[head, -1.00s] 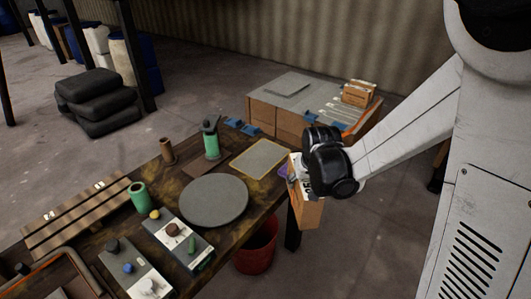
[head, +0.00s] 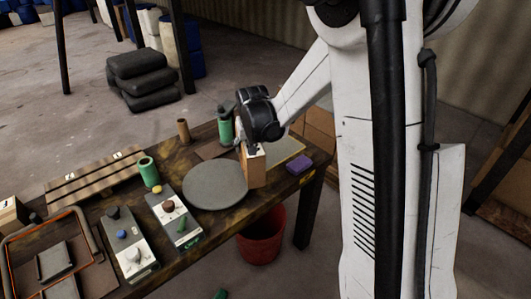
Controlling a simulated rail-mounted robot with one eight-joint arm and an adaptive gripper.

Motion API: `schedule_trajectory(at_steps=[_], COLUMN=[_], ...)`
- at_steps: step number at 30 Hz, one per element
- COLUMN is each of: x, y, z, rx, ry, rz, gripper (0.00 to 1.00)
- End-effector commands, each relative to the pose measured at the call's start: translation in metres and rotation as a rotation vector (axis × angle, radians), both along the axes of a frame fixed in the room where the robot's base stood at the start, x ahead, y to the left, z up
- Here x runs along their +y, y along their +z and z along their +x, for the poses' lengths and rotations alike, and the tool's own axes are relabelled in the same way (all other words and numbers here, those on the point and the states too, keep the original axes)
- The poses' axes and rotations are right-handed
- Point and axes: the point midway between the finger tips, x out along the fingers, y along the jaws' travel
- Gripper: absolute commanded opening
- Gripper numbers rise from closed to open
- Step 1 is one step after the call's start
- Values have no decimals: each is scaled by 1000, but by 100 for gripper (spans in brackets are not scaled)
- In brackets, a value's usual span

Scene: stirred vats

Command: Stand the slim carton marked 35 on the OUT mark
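My gripper (head: 251,147) points down over the far right part of the wooden table (head: 222,232). It is shut on a slim brown carton (head: 257,173), which hangs upright below it; its number cannot be read here. The carton overlaps the right edge of the round grey disc and the left part of a yellow-edged pale mat (head: 288,150) in the picture. I cannot tell whether its bottom touches anything. No OUT lettering can be read, so I cannot tell which area bears that mark.
A grey round disc (head: 215,185) lies left of the carton. A green bottle (head: 225,127) stands behind, near a brown cylinder (head: 183,130). A purple block (head: 299,164) lies to the right. Control boxes with knobs (head: 132,250), a green cup (head: 149,172) and a slatted rack (head: 95,179) are left.

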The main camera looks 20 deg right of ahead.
Motion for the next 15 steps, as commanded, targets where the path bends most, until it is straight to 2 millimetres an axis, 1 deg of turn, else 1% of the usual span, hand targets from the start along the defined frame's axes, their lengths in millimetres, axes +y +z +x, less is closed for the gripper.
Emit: schedule_trajectory(at_steps=[1, 2, 3, 5, 6, 9, 12, 15], x=[-21, -31, -46, -69, -84, -118, -146, -165], y=[1, 2, 4, 8, 11, 17, 22, 26], z=[22, 33, 47, 66, 78, 102, 118, 128], rx=[0, 0, 0, 0, 0, -1, -1, -2], ry=[-43, -66, -99, -145, -177, -242, -295, -332], rz=[-1, 0, 1, -1, -1, 0, -1, -1], gripper=[0, 0, 0, 0, 0, 0, 0, 0])
